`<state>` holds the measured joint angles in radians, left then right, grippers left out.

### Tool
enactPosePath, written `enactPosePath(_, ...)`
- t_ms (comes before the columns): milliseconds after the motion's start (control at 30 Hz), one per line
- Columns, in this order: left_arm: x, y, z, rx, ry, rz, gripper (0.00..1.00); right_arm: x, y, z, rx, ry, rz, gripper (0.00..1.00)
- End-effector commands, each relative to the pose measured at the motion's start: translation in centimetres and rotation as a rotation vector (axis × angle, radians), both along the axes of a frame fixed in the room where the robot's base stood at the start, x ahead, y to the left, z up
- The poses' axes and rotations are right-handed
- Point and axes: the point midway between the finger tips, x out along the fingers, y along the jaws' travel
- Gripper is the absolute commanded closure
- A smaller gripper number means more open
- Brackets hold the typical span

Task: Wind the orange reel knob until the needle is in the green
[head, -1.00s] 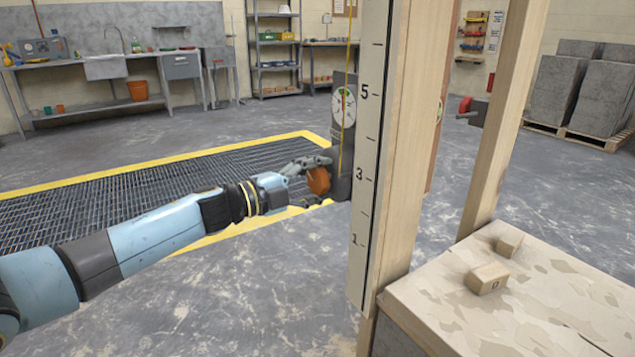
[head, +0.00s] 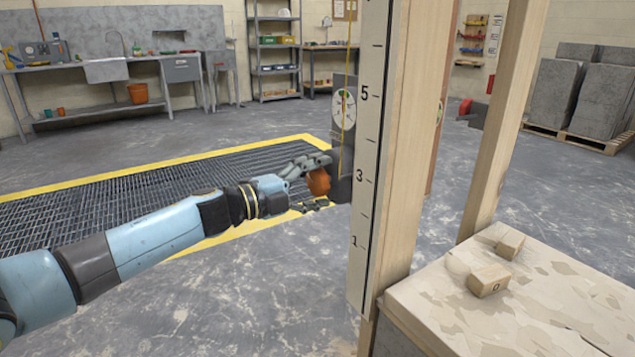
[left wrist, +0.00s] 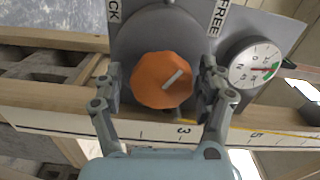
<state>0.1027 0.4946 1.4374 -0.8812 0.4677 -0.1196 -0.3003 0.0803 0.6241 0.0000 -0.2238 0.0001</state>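The orange reel knob (left wrist: 162,80) has many flat sides and a pale pointer mark; it also shows in the head view (head: 318,182). It sits on a grey plate between lettering ending in "CK" and the word "FREE". The round white dial (left wrist: 255,64) beside the knob has small green and red marks; the needle's exact place is too small to tell. My right gripper is not in view.
A numbered scale board (head: 368,150) on a wooden post stands right beside the reel. A stone-topped block (head: 440,300) with two small wooden blocks is at the lower right. A yellow-edged floor grate (head: 130,195) lies beneath my left arm.

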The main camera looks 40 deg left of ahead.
Motion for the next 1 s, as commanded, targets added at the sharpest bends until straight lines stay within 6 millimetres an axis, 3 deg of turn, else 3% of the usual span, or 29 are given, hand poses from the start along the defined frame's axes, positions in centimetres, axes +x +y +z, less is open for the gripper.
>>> enactPosePath(367, -0.5, 0.3, 0.0, 0.001, 0.0, 0.0, 0.2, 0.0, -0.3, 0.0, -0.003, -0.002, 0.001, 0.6)
enactPosePath(800, -8.0, 3.3, 0.0, 0.002, 0.003, -0.002, 0.2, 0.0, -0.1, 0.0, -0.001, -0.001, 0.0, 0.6)
enactPosePath(1000, -10.2, 4.2, 0.0, 0.0, 0.001, -0.002, 0.2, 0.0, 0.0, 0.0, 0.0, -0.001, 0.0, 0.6)
